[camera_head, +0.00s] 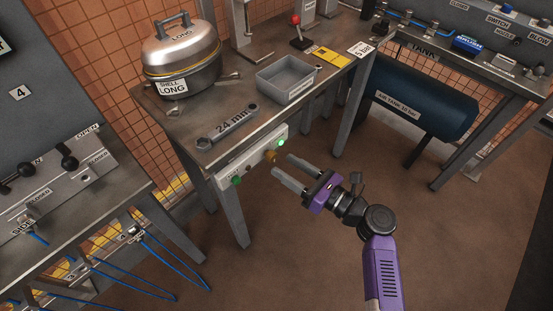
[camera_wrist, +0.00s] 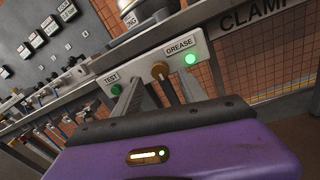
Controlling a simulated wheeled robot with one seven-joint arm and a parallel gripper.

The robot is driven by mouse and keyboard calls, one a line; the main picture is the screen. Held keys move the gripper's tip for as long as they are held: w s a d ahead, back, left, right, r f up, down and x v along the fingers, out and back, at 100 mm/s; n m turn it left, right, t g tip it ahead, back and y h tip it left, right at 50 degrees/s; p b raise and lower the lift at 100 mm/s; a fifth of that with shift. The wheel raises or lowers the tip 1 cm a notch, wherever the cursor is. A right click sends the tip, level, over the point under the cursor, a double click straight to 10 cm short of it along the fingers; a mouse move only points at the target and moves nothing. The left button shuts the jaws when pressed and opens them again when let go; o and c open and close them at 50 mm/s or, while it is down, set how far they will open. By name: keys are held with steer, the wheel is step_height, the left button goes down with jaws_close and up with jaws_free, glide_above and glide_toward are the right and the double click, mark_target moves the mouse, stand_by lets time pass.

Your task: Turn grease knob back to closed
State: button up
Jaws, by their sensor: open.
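The grease knob (camera_wrist: 160,70) is a brass-coloured knob on a pale control panel (camera_wrist: 132,76) labelled TEST and GREASE. In the head view the knob (camera_head: 270,156) is on the panel (camera_head: 240,168) on the front edge of the workbench. A green lamp (camera_wrist: 190,59) is lit beside the GREASE label. A green TEST button (camera_wrist: 116,90) is at the panel's other end. My gripper (camera_head: 281,171) is open and empty, its fingers pointing at the panel just short of the knob. In the wrist view the fingers (camera_wrist: 157,90) lie either side of the knob's line, apart from it.
The workbench (camera_head: 205,150) carries a SHELL LONG vessel (camera_head: 180,62), a 24 mm wrench (camera_head: 225,127) and a grey tray (camera_head: 288,80). A left bench (camera_head: 75,215) has levers and blue hoses. A blue air tank (camera_head: 412,98) stands at right. The floor around my arm is clear.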

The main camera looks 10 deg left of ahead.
mark_target(274, 159)
steer(key=shift+x, duration=2.05)
steer(key=shift+c, duration=0.4)
jaws_close()
